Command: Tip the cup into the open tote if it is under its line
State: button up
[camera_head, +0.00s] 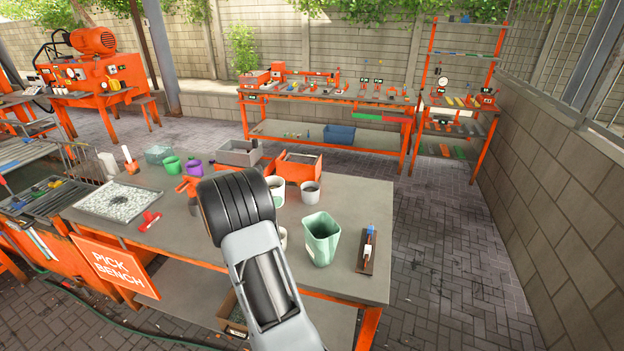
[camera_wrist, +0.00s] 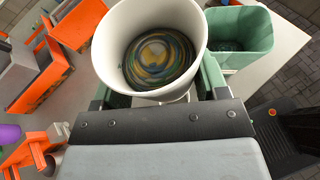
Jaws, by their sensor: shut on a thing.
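My gripper (camera_wrist: 160,92) is shut on a white cup (camera_wrist: 107,45), with a jaw on each side of it. In the wrist view I look down into the cup; it is roughly upright and multicoloured material (camera_wrist: 158,58) lies low inside. I cannot make out a fill line. In the head view my arm hides the gripper and most of the cup; a pale edge (camera_head: 283,238) shows beside the arm. A green open-topped container (camera_head: 320,240), likely the tote, stands on the bench just right of the cup. It also shows in the wrist view (camera_wrist: 240,58).
Two pale cups (camera_head: 310,191) (camera_head: 275,187) and an open orange box (camera_head: 297,168) stand behind my arm on the bench (camera_head: 360,200). A small board with a blue-and-white item (camera_head: 368,247) lies right of the green container. A speckled tray (camera_head: 117,202) is at left.

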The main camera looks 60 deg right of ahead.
jog(key=s+d+m+y+b, duration=0.1)
jog(key=s+d+m, duration=0.2)
jog(key=m, duration=0.1)
jog(key=s+d+m+g+y+b, duration=0.1)
jog(key=s+d+m, duration=0.2)
jog(key=m, duration=0.1)
jog(key=s+d+m+g+b, duration=0.1)
jog(key=s+d+m, duration=0.2)
jog(key=m, duration=0.1)
jog(key=shift+s+d+f+m+y, duration=0.2)
jog(key=shift+f+m+y, duration=0.1)
jog(key=shift+m+y, duration=0.1)
jog(key=m+b, duration=0.1)
jog(key=b, duration=0.2)
jog(key=t+h+b, duration=0.1)
jog(key=b, duration=0.3)
jog(key=shift+a+f+m, duration=0.1)
jog(key=shift+f+m, duration=0.1)
jog(key=shift+m, duration=0.2)
jog(key=shift+t+b, duration=0.3)
jog(key=shift+b, duration=0.55)
jog(key=m+b, duration=0.1)
jog(key=b, duration=0.3)
jog(key=m+t+h+b, duration=0.1)
jog(key=b, duration=0.3)
jog(key=s+m+h+b, duration=0.1)
jog(key=b, duration=0.3)
jog(key=shift+a+r+t, duration=0.25)
jog(key=shift+a+t, duration=0.05)
jog(key=shift+t, duration=0.1)
